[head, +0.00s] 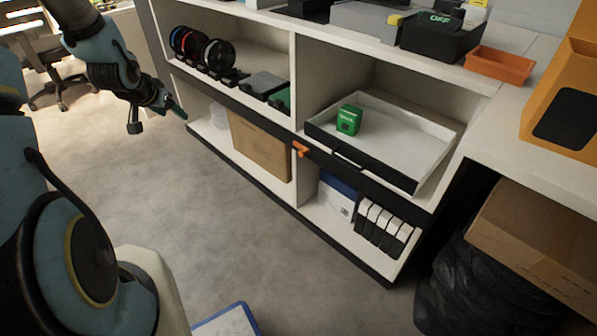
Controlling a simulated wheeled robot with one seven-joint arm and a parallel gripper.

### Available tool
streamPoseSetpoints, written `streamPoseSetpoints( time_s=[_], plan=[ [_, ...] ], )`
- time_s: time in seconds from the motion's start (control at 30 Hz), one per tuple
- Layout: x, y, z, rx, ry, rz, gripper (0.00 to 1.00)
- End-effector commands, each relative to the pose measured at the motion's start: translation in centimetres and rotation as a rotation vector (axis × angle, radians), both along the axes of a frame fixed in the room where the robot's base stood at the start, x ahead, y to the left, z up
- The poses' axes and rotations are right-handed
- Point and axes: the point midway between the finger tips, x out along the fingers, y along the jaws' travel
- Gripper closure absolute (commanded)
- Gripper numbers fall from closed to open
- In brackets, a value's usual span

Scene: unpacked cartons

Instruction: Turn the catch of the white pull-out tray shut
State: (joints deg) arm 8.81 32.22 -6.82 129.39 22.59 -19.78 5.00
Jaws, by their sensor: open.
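The white pull-out tray (405,138) sits in the right-hand middle compartment of the shelf unit. It has a black front with a dark handle (349,158). A small green box (348,120) stands inside it, towards the left. An orange catch (300,148) sits on the black shelf edge, by the tray's lower left front corner. It looks roughly sideways, but its exact angle is too small to tell. My gripper (177,110) is at the upper left, in front of the shelf's left end, well apart from the catch. It is open and empty.
Spools (203,50) and dark cases stand on the left shelf. A cardboard panel (258,145) and white binders (383,226) stand below. An orange bin (499,65) is on top. A carton (540,235) and black bag (465,290) fill the lower right. The floor before the shelf is mostly clear.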

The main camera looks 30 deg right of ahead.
Motion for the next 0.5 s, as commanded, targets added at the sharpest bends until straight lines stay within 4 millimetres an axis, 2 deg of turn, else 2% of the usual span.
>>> streamPoseSetpoints(
  time_s=[0.03,0.13,0.23,0.37,0.5],
  plan=[
    [1.0,-2.5,-4.5,-0.039,-0.038,-0.070,0.37],
    [2.3,-7.6,-9.1,-0.142,-0.136,-0.206,0.37],
    [2.5,-12.5,-13.6,-0.267,-0.225,-0.328,0.37],
    [1.1,-18.2,-18.9,-0.458,-0.334,-0.459,0.37],
    [-1.9,-22.5,-24.0,-0.694,-0.439,-0.557,0.37]
  ],
)
